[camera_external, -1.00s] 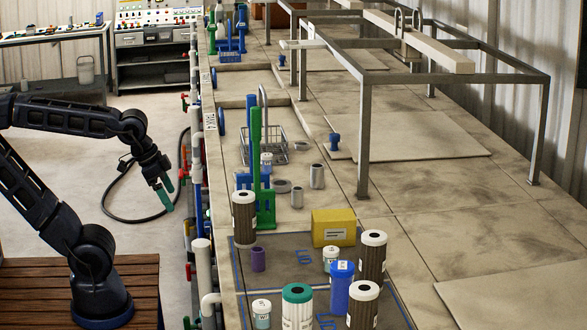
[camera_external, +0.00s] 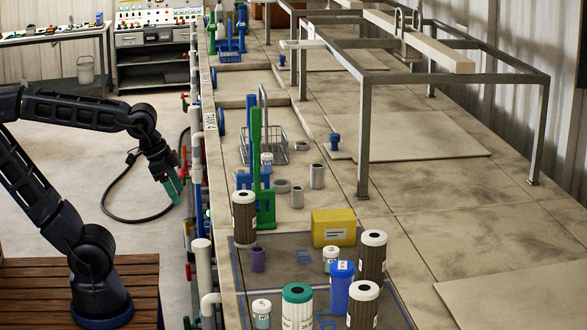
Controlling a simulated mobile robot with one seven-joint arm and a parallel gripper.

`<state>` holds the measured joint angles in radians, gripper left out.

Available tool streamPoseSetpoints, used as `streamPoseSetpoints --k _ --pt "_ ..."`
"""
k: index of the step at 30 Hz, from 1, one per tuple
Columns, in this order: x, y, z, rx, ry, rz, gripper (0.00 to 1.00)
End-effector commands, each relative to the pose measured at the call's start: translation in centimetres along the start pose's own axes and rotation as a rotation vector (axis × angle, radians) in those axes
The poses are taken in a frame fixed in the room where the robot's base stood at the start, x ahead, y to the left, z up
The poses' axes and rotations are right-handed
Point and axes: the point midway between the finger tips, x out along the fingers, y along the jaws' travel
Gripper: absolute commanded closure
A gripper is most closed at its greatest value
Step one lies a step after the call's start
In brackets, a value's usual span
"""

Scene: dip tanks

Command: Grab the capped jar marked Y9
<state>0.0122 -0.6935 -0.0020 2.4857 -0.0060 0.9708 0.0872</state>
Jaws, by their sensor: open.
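Several small white-capped jars are in view. One jar (camera_external: 261,314) stands at the near left of the dark mat, one jar (camera_external: 330,260) stands in front of the yellow box, and one jar (camera_external: 266,159) is in or by the wire basket. Their markings are too small to read, so I cannot tell which is Y9. My gripper (camera_external: 173,190), with teal fingers, is open and points down. It hangs left of the bench edge, apart from all the jars.
On the mat (camera_external: 275,270) stand tall dark cylinders with white caps (camera_external: 371,262), a teal-topped cylinder (camera_external: 297,310), a blue bottle (camera_external: 341,290) and a purple cup (camera_external: 258,260). A green post (camera_external: 256,160) rises behind. Pipes (camera_external: 203,255) line the bench edge. A metal frame (camera_external: 363,140) stands right.

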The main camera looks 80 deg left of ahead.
Motion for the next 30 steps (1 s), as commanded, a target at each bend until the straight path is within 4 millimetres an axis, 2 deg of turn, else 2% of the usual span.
streamPoseSetpoints --k 7,14,23,30 --pt "-0.1 1.2 -6.9 0.25 -0.057 0.035 0.38" --pt "0.9 2.7 -13.2 0.49 -0.102 0.082 0.38" --pt "3.8 5.3 -21.2 0.802 -0.146 0.163 0.38" --pt "7.4 8.0 -27.0 1.046 -0.166 0.244 0.38"
